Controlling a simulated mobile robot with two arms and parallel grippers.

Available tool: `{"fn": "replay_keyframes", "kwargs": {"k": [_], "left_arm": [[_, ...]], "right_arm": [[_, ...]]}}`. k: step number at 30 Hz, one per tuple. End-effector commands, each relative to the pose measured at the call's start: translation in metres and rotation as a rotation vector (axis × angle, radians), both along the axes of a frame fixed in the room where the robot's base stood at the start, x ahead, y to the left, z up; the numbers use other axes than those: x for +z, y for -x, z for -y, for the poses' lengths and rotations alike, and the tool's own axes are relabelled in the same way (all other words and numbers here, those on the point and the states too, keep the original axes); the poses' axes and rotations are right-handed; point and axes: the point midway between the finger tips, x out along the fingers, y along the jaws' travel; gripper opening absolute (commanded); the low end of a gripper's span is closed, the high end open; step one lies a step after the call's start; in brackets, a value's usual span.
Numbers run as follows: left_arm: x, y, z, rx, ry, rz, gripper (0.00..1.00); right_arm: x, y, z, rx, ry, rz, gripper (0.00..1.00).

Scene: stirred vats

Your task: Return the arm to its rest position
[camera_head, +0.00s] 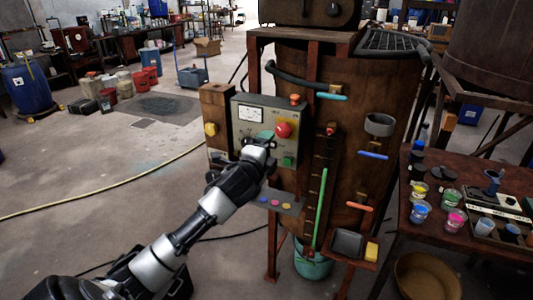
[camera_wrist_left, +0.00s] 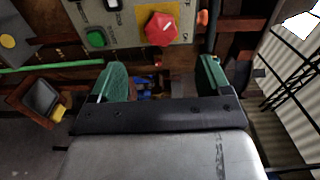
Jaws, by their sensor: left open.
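My left arm comes in from the bottom left of the head view. Its gripper (camera_head: 262,140) is raised in front of the grey control box on the vat stand. In the left wrist view the gripper (camera_wrist_left: 163,78) has its two green-padded fingers wide apart, with nothing between them. The control box (camera_head: 241,140) has a gauge, a red knob (camera_head: 283,130) and a green button (camera_head: 288,161). The red knob (camera_wrist_left: 162,28) and green button (camera_wrist_left: 95,38) show beyond the fingers in the wrist view, apart from them. My right gripper is not in view.
The brown vat stand (camera_head: 350,100) carries a green tube (camera_head: 320,205), coloured handles and a small shelf (camera_head: 282,202) close to my forearm. A table (camera_head: 445,243) with paint cups stands at right. A hose (camera_head: 110,187) crosses the floor; open floor lies left.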

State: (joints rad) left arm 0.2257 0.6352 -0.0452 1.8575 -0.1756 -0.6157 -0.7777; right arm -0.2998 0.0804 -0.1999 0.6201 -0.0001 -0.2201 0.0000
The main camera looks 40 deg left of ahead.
Motion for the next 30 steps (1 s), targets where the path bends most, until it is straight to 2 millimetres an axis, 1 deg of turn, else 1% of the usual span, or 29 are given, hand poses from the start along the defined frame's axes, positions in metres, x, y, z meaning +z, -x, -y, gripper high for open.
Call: {"fn": "replay_keyframes", "kwargs": {"k": [3,17,20,22,23,25,26,27,29,30], "left_arm": [[0.0,0.003,0.0,0.001,0.0,-0.001,0.78],[0.0,0.003,0.0,0.001,0.0,-0.001,0.78],[-0.007,0.002,0.0,0.002,0.011,-0.011,0.78],[-0.026,0.0,-0.001,0.005,0.041,-0.039,0.78],[-0.038,0.0,-0.002,0.009,0.063,-0.057,0.78],[-0.077,0.0,-0.004,0.02,0.128,-0.114,0.78],[-0.098,0.0,-0.005,0.025,0.161,-0.141,0.78],[-0.127,0.003,-0.006,0.037,0.21,-0.183,0.78],[-0.174,0.011,-0.005,0.056,0.287,-0.246,0.78],[-0.204,0.018,-0.003,0.071,0.338,-0.287,0.78]], "right_arm": [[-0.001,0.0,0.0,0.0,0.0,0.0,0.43],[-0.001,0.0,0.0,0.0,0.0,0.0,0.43],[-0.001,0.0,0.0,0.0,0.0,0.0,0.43],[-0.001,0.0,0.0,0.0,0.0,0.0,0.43],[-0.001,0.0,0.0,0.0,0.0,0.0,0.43],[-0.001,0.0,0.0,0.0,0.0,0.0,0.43],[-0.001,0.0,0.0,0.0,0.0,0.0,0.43],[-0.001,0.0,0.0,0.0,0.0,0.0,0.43],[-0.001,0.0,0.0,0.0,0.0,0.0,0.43],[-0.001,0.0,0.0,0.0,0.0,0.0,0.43]]}}
